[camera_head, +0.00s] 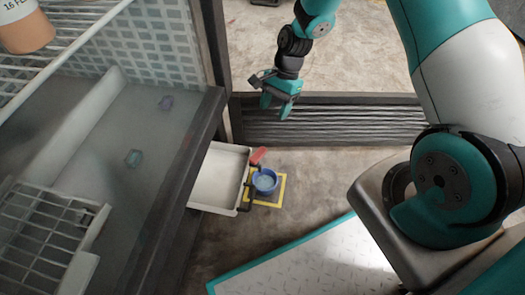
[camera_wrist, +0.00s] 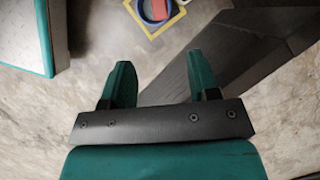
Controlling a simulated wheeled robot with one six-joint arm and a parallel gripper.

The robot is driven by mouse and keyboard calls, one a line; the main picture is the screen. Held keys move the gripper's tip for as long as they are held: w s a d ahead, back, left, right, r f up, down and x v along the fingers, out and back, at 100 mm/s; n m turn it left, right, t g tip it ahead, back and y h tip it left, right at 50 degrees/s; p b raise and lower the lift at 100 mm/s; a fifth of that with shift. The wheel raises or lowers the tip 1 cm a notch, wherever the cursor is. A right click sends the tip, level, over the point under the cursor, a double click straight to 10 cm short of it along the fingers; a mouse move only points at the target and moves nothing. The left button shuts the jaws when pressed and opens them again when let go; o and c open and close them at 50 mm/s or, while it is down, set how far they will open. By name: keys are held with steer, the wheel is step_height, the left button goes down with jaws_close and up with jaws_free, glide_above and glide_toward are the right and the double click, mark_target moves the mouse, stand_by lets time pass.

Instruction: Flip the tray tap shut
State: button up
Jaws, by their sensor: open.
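The white tray (camera_head: 218,178) juts out from under the freezer cabinet at the left. A red tap handle (camera_head: 258,155) shows at its right edge, beside and above a blue bucket (camera_head: 264,183). The handle looks slanted; the tap body is too small to make out. My gripper (camera_head: 275,108) is open and empty, up and to the right of the handle and apart from it. In the wrist view my gripper (camera_wrist: 160,62) points toward the red handle (camera_wrist: 155,8) and blue bucket (camera_wrist: 166,14), both cut by the top edge.
The bucket stands inside a yellow floor marking (camera_head: 281,190). A dark ridged threshold (camera_head: 330,122) crosses the floor behind it. The freezer cabinet's dark edge (camera_head: 175,170) borders the left. A white plate with a teal rim (camera_head: 300,262) lies in front. Bare floor is free around the marking.

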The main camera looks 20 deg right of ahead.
mark_target(261, 151)
steer(key=b+x, duration=0.7)
steer(key=x, duration=0.7)
steer(key=shift+s+f, duration=0.1)
steer(key=shift+f, duration=0.1)
